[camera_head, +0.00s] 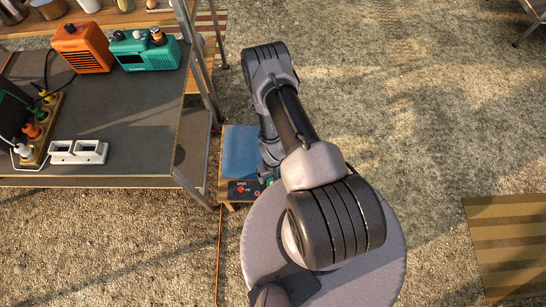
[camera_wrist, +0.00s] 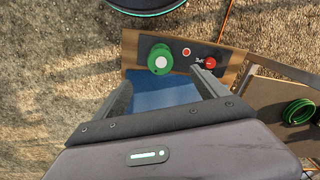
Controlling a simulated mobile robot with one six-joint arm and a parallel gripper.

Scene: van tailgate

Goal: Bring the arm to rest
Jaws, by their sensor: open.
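My gripper (camera_wrist: 163,84) is open in the wrist view, with its two fingers apart and nothing held between them. It points at a low wooden box with a blue top (camera_wrist: 158,92) and a dark control panel (camera_wrist: 182,50). A green knob (camera_wrist: 160,58) on the panel lies just beyond the fingertips; I cannot tell how far above the box the fingers are. In the head view my arm (camera_head: 292,115) is bent, reaching out and folding back down beside the box (camera_head: 239,150). There the gripper is mostly hidden by my arm.
A grey-topped table (camera_head: 120,125) stands at left with an orange device (camera_head: 82,48), a teal device (camera_head: 145,50) and a white socket block (camera_head: 78,152). An orange cable (camera_head: 219,255) runs along the gravel. Open gravel lies right; a striped mat (camera_head: 505,245) is at far right.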

